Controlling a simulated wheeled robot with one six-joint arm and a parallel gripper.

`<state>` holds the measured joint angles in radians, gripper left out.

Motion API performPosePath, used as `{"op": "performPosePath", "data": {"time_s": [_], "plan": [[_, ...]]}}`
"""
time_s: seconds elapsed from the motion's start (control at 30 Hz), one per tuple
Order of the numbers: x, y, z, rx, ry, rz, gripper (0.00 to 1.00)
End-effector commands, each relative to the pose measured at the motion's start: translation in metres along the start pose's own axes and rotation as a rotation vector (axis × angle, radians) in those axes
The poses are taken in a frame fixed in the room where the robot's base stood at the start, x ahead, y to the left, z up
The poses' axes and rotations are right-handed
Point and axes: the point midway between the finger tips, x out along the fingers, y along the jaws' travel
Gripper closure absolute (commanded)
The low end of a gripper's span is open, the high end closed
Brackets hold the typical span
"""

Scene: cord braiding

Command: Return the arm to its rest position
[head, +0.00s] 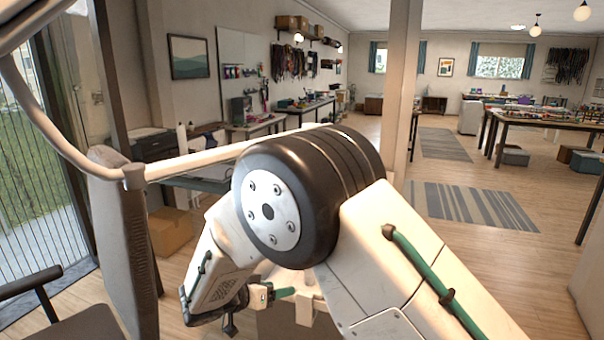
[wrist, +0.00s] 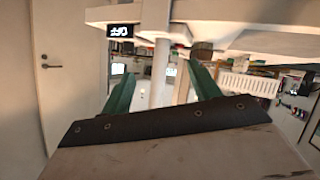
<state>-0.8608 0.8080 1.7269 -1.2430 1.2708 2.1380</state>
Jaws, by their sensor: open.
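My gripper (wrist: 160,70) shows in the wrist view as two green fingers standing well apart beyond a dark bolted plate. It is open, and I see nothing held between the fingers. In the head view my arm is folded in the near foreground. A big black joint with a silvery bolted cap sits at the middle. One white link with a green hose runs to the lower right, and another white link hangs to the lower left. The gripper's fingers are not clearly made out in the head view.
A dark chair (head: 75,320) and a cardboard box (head: 170,232) stand at the left, near the glass door. A work table (head: 545,120) stands at the right. Striped rugs (head: 470,205) lie on open wooden floor. The wrist view shows a pale door (wrist: 75,60) and a white pole.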

Motion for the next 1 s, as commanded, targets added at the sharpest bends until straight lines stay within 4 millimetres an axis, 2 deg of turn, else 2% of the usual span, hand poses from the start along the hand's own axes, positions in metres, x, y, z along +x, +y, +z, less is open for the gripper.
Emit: {"op": "performPosePath", "data": {"time_s": [0.17, 0.27, 0.33, 0.37, 0.5, 0.63, 0.8, 1.0], "plan": [[-0.001, 0.024, 0.02, -0.229, -0.08, 0.044, 0.39], [-0.002, 0.047, 0.023, -0.367, -0.154, 0.067, 0.39], [-0.002, 0.072, 0.02, -0.472, -0.228, 0.081, 0.39], [-0.002, 0.084, 0.017, -0.518, -0.266, 0.083, 0.39], [-0.004, 0.158, -0.001, -0.72, -0.487, 0.055, 0.39], [-0.01, 0.226, -0.015, -0.836, -0.674, -0.032, 0.39], [-0.024, 0.305, -0.025, -0.899, -0.856, -0.202, 0.39], [-0.046, 0.384, -0.025, -0.87, -0.969, -0.429, 0.39]]}}
